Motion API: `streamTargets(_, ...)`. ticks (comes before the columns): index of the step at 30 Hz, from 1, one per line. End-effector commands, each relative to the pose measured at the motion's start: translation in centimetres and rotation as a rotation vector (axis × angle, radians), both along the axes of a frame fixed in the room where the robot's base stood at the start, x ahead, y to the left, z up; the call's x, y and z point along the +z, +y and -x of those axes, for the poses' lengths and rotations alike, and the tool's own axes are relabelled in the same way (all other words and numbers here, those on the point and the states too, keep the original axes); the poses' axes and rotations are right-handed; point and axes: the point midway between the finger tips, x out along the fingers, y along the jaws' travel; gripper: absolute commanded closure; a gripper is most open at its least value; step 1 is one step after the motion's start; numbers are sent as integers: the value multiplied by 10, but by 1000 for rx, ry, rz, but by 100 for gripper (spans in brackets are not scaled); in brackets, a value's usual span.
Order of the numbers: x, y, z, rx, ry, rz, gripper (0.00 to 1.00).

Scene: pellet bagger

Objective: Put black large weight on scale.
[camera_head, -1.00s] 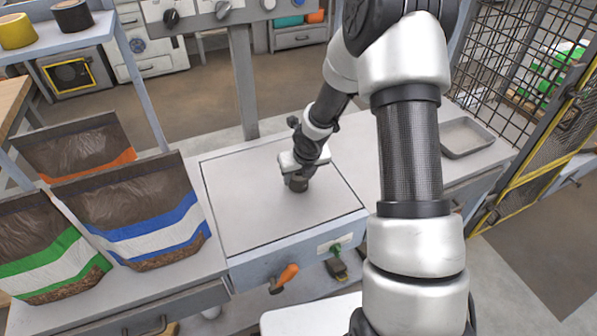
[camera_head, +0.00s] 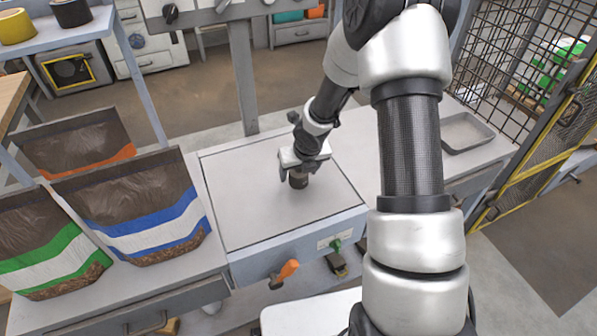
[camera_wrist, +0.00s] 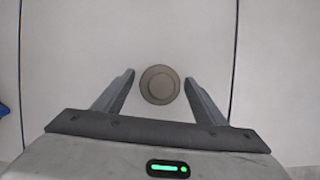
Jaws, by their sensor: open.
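The large weight (camera_wrist: 160,85), a dark round cylinder, stands upright on the scale's flat light-grey plate (camera_head: 245,215). In the head view the weight (camera_head: 298,180) shows just under my gripper (camera_head: 297,168). In the wrist view my gripper (camera_wrist: 160,90) is open, with one finger on each side of the weight and a visible gap at each side. The weight's far side is hidden in the head view.
Bags with blue (camera_head: 150,230), green (camera_head: 45,255) and orange (camera_head: 75,150) bands stand left of the scale. A grey tray (camera_head: 465,133) lies to the right, near a mesh fence (camera_head: 520,60). An orange-handled knob (camera_head: 286,270) is on the scale's front. Much of the plate is clear.

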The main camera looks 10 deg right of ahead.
Motion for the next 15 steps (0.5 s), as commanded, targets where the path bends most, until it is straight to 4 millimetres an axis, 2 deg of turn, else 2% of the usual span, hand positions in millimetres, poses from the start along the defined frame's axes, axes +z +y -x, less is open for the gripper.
streamTargets(9, 68, -4, 24, -2, -3, 0, 35)
streamTargets(15, 96, -6, 38, -2, 0, 0, 35)
